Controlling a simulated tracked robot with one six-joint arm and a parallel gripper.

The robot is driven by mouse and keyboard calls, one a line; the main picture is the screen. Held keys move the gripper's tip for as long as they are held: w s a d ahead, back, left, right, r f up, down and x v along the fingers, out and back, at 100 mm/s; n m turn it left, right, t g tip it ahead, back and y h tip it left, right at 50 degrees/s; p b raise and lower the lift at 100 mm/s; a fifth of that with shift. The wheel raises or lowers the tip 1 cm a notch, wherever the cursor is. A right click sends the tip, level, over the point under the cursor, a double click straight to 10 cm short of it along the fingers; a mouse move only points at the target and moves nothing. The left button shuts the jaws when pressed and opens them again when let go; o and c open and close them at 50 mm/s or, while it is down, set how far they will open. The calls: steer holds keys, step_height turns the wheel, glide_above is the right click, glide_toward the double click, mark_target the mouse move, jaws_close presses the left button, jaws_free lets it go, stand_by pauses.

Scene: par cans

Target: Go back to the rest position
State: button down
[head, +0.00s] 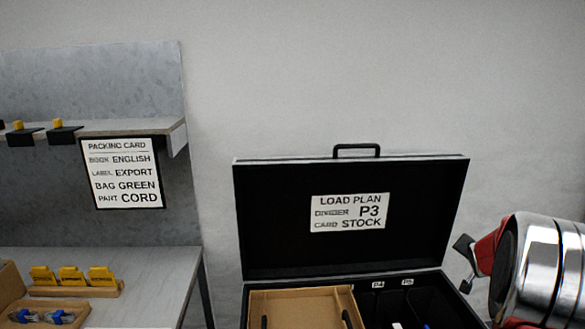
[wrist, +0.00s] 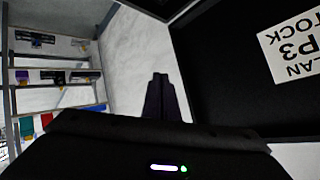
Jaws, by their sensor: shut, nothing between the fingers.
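My gripper (wrist: 163,82) shows in the wrist view as two dark fingers close together, pointing up the picture. It is shut with nothing between the fingers. A pale wall strip and floor-like surface lie behind the fingertips, and nothing touches them. The open lid of the black case (wrist: 225,75) is to the right of the fingers in the wrist view, its label upside down. The same black case (head: 262,225) stands open in the head view.
A cardboard box (head: 300,305) sits at the case's front left. A grey bench (head: 165,285) at left bears yellow tags (head: 72,275) in a wooden holder. A shelf (head: 150,127) is above it. Coloured bins (wrist: 45,122) show in the wrist view. Bare wall lies above the case.

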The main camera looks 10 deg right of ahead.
steer(key=s+a+r+n+g+y, duration=0.1)
steer(key=s+a+n, duration=0.3)
steer(key=a, duration=1.2)
steer(key=s+a+r+n+g+y, duration=0.1)
steer(key=s+a+n+y, duration=0.3)
steer(key=s+a, duration=0.9)
steer(key=s+a+r+n+y, duration=0.2)
steer(key=s+a+n, duration=0.3)
steer(key=a, duration=1.6)
steer(key=s+r, duration=0.1)
steer(key=s, duration=0.3)
steer(key=shift+s+r+g, duration=0.2)
steer(key=shift+r+g, duration=0.1)
steer(key=shift+g, duration=0.1)
